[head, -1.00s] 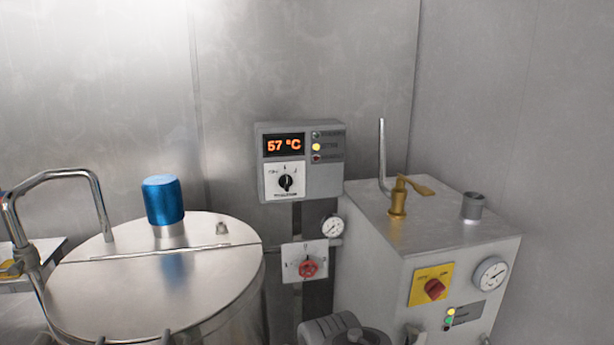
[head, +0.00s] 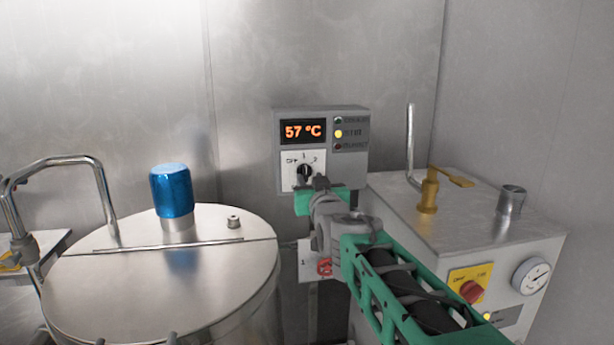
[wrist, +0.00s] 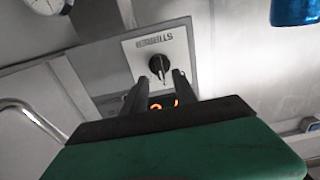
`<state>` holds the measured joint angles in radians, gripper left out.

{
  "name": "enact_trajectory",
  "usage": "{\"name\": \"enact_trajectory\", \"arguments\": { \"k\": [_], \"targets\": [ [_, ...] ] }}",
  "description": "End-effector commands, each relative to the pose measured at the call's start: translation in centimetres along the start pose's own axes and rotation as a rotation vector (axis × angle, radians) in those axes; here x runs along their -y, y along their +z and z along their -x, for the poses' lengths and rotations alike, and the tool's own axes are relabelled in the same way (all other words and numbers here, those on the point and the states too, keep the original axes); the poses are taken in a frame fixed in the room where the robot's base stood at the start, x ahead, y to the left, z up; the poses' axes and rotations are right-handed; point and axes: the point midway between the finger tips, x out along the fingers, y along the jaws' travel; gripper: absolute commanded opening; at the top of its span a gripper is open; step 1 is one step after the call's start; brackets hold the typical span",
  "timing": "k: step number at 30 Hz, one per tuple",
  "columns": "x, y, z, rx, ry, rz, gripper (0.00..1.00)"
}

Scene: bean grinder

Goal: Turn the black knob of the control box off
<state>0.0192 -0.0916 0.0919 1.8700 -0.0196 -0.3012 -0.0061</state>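The control box (head: 353,175) is a grey box on the back wall with an orange "57 °C" display (head: 303,131). Its black knob (head: 304,172) sits on a white plate below the display, with the pale mark pointing up toward the 1. In the wrist view, which is upside down, the knob (wrist: 158,64) appears just beyond the fingertips. My gripper (head: 314,183) is in front of the lower part of the box. In the wrist view my gripper (wrist: 158,82) is open, its two dark fingers apart and lined up either side of the knob. I cannot tell whether they touch it.
A red knob (head: 325,267) on a white plate is below the box, close to my arm. A steel vessel with a blue cap (head: 172,190) stands left. A metal cabinet (head: 480,225) with a brass valve (head: 429,190) and upright pipe stands right.

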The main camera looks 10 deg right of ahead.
Motion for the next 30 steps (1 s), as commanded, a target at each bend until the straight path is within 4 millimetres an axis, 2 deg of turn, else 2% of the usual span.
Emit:
{"name": "enact_trajectory", "arguments": {
  "k": [3,6,15,27,30],
  "targets": [
    [0.0,-0.1,-2.3,0.002,0.0,0.0,0.34],
    [0.0,-0.1,-3.6,0.002,0.0,0.0,0.34],
    [0.0,0.0,-4.1,0.001,-0.001,0.0,0.34],
    [0.1,0.0,-4.1,0.002,-0.001,0.0,0.02],
    [0.1,0.0,-4.1,0.002,-0.001,0.0,0.0]
  ]
}}
